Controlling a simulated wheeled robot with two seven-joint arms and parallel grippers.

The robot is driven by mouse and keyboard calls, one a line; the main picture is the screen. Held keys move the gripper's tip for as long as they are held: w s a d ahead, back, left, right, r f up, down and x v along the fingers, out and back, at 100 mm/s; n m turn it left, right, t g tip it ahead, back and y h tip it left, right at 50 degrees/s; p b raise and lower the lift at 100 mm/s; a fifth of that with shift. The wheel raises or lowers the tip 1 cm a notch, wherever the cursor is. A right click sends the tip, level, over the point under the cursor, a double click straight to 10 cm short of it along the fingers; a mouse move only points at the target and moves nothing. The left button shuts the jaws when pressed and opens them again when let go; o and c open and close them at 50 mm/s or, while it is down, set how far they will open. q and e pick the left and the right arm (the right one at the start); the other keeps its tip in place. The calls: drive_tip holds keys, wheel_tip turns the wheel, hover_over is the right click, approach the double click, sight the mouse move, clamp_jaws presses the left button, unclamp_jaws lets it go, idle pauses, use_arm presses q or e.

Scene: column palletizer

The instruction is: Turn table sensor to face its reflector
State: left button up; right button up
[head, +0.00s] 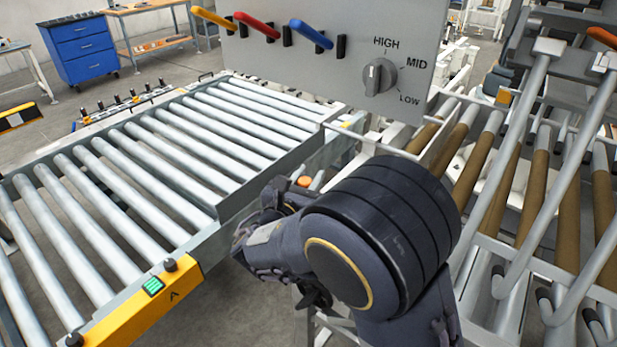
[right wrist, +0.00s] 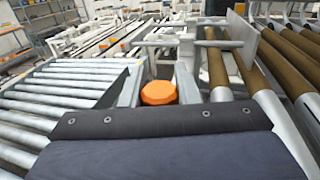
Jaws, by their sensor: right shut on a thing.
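My right gripper (head: 262,245) is low beside the right side of the silver roller table (head: 222,205). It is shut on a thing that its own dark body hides. In the right wrist view the dark gripper body (right wrist: 165,140) fills the bottom, and the fingertips do not show. A small orange cap (head: 304,181) shows just beyond the gripper, between the roller table and the brown rollers; it also shows in the right wrist view (right wrist: 158,92). I cannot make out the table sensor's face or its reflector. My left gripper is not in view.
A grey panel (head: 340,75) with coloured levers and a HIGH-MID-LOW knob (head: 379,76) stands behind the table. Brown rollers (head: 478,165) and bent metal rails (head: 575,165) crowd the right. A yellow end plate (head: 140,308) with a green light is at front left.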

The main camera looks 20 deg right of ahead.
drive_tip(key=n+t+y+b, duration=0.1)
drive_tip(key=y, duration=0.1)
drive_tip(key=n+t+y+b, duration=0.1)
drive_tip(key=y, duration=0.1)
drive_tip(key=shift+w+a+f+n, duration=0.1)
drive_tip(key=shift+f+n, duration=0.1)
drive_tip(key=shift+n, duration=0.2)
drive_tip(key=shift+a+r+n+t+y+b, duration=0.2)
drive_tip(key=shift+n+t+y+b, duration=0.2)
drive_tip(key=shift+n+t+y, duration=0.4)
drive_tip(key=shift+w+y, duration=0.1)
drive_tip(key=shift+y, duration=0.2)
drive_tip(key=o, duration=1)
drive_tip(key=shift+c, duration=0.2)
drive_tip(key=v, duration=0.7)
drive_tip(key=shift+s+a+r+b, duration=0.1)
drive_tip(key=shift+s+a+b, duration=0.05)
drive_tip(key=shift+s+b, duration=0.25)
